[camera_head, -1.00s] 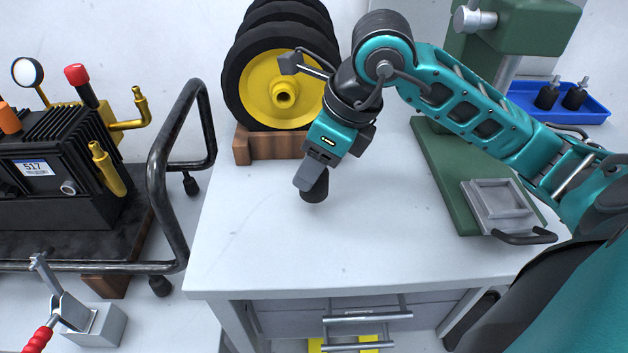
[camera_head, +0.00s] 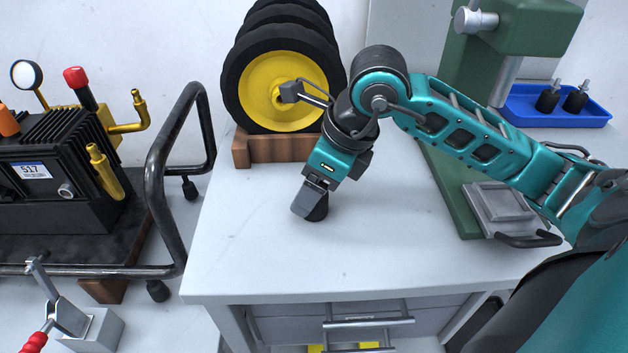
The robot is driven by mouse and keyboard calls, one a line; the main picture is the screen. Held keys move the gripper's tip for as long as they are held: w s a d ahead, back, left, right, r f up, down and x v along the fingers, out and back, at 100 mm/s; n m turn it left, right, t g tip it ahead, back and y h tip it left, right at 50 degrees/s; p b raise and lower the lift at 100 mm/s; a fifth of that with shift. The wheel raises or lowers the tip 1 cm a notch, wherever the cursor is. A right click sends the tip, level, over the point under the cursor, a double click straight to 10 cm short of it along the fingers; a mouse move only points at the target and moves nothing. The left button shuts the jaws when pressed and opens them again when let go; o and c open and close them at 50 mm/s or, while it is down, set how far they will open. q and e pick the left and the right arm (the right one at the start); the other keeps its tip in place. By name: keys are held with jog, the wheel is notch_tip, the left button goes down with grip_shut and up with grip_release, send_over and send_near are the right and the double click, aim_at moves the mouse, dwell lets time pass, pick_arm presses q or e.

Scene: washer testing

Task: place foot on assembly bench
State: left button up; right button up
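My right gripper (camera_head: 311,201) comes in from the right and points down over the white assembly bench (camera_head: 255,255). Its fingers are shut on a black rubber foot (camera_head: 320,211), partly hidden behind them. The foot is at or just above the middle of the bench top; I cannot tell whether it touches. Two more black feet with metal studs (camera_head: 575,100) stand in a blue tray (camera_head: 530,113) at the back right. My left gripper is not in view.
Black wheels with yellow hubs (camera_head: 262,92) stand in a wooden rack (camera_head: 270,150) behind the gripper. A green press (camera_head: 455,190) stands at right. A black machine (camera_head: 60,190) on a tubular frame is at left. The bench's front is clear.

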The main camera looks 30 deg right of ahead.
jog(key=shift+r+p, duration=0.3)
jog(key=shift+p, duration=0.05)
jog(key=p+v, duration=0.1)
jog(key=v, duration=1)
jog(key=shift+r, duration=0.35)
jog(key=shift+s, duration=0.15)
